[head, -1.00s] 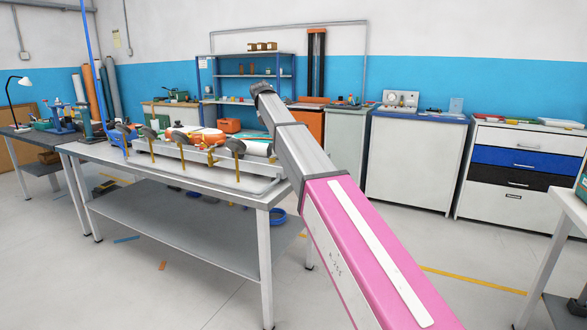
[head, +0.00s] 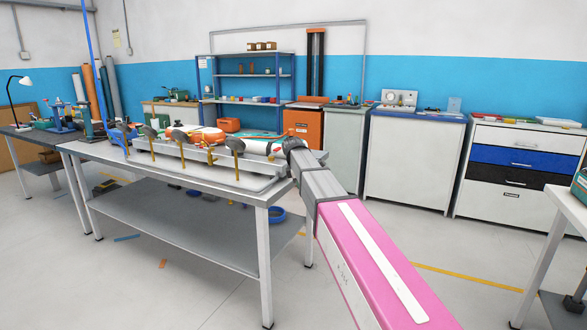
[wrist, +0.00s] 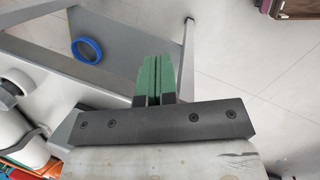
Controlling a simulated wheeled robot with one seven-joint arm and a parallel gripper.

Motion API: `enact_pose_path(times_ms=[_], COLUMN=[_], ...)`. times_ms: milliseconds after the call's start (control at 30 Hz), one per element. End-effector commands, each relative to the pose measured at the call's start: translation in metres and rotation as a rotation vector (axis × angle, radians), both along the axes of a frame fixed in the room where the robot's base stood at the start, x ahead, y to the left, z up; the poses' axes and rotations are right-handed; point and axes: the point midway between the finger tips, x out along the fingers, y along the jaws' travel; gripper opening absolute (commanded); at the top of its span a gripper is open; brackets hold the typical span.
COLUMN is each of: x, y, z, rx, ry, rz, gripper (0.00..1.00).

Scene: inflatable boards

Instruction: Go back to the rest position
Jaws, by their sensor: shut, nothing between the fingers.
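My gripper (wrist: 154,80) shows in the wrist view, its green fingers side by side and shut with nothing between them. Below it in that view are a table leg (wrist: 188,40) and the pale floor. In the head view my arm reaches from the lower right toward the right end of the workbench (head: 262,199). My gripper itself cannot be made out in the head view; the arm's grey links end near the bench's right corner.
Clamps and an orange item (head: 207,136) sit on the workbench. A blue ring (wrist: 87,50) lies low beside the table leg. White cabinets (head: 413,160) and a drawer unit (head: 515,180) line the back wall. Another table (head: 560,225) stands at the right. The floor between is open.

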Motion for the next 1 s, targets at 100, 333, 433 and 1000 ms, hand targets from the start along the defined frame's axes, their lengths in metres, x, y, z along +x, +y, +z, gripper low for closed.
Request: enact_pose_path(times_ms=[100,333,433,1000], x=[-0.046,-0.123,-0.161,-0.307], y=[-0.035,-0.085,-0.105,-0.158], z=[-0.057,-0.143,-0.175,-0.263], rx=[0.056,0.155,0.191,0.294], ry=[-0.010,-0.030,-0.035,-0.046], rz=[-0.210,-0.631,-0.818,-1.582], gripper=[0.00,0.00,0.00,0.00])
